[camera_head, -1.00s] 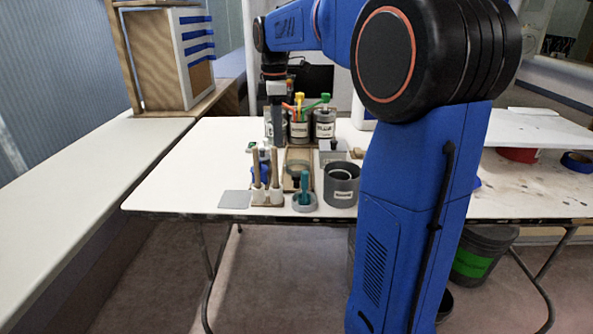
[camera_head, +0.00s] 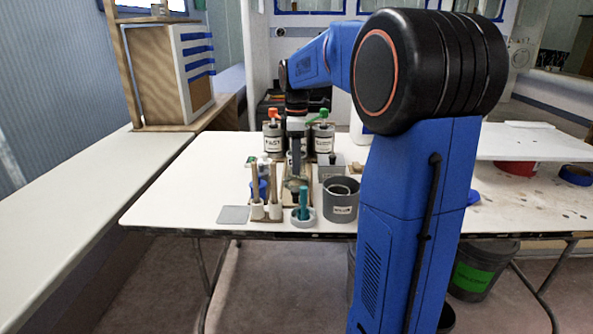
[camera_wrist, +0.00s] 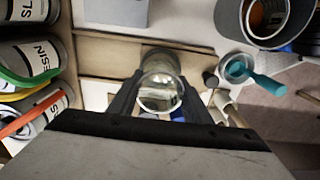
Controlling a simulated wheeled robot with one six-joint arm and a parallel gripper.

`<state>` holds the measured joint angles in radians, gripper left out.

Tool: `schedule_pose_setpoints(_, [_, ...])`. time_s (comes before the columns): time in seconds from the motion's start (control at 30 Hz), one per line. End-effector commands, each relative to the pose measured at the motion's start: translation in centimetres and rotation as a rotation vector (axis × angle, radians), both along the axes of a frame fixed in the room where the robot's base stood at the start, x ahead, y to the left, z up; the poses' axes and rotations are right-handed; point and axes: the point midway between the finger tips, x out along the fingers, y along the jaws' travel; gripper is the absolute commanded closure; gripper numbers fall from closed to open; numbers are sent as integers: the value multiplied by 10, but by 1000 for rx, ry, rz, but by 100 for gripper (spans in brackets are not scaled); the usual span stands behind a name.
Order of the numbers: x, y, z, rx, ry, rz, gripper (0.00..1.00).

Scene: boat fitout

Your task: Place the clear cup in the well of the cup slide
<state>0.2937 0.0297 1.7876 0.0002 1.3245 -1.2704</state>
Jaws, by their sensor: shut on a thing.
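The clear cup (camera_wrist: 160,92) is between the two fingers of my gripper (camera_wrist: 158,104) in the wrist view. My gripper is shut on it. In the head view my gripper (camera_head: 295,172) points down over the cup slide, and the cup (camera_head: 293,184) shows faintly at its tips. The cup slide is a wooden board, its bare surface (camera_wrist: 105,58) showing under the cup in the wrist view. A dark round shape just beyond the cup may be the well, but the cup and fingers mostly hide it. I cannot tell whether the cup touches the slide.
Labelled tins (camera_head: 272,140) stand behind the slide. A grey bucket (camera_head: 341,205) is at its right. A teal-handled tool (camera_wrist: 258,80) stands in a grey dish in front. Upright wooden sticks (camera_head: 255,185) in white holders are left of it. The table's left part (camera_head: 185,185) is clear.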

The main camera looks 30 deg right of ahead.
Motion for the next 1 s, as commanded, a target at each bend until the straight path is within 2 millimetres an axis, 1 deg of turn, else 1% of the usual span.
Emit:
schedule_pose_setpoints(0.2, [0, 0, -27, 1, 1, 0, 77])
schedule_pose_setpoints(0.27, [0, 0, -32, 1, 1, 0, 77])
schedule_pose_setpoints(0.63, [0, 0, -35, 0, 0, 0, 77])
schedule_pose_setpoints(0.67, [0, 0, -35, -1, -1, 0, 51])
schedule_pose_setpoints(0.7, [0, 0, -35, -1, -1, 0, 42])
schedule_pose_setpoints(0.73, [0, 0, -35, -1, -1, 0, 37])
schedule_pose_setpoints(1.0, [0, 0, -34, 0, 0, 0, 37])
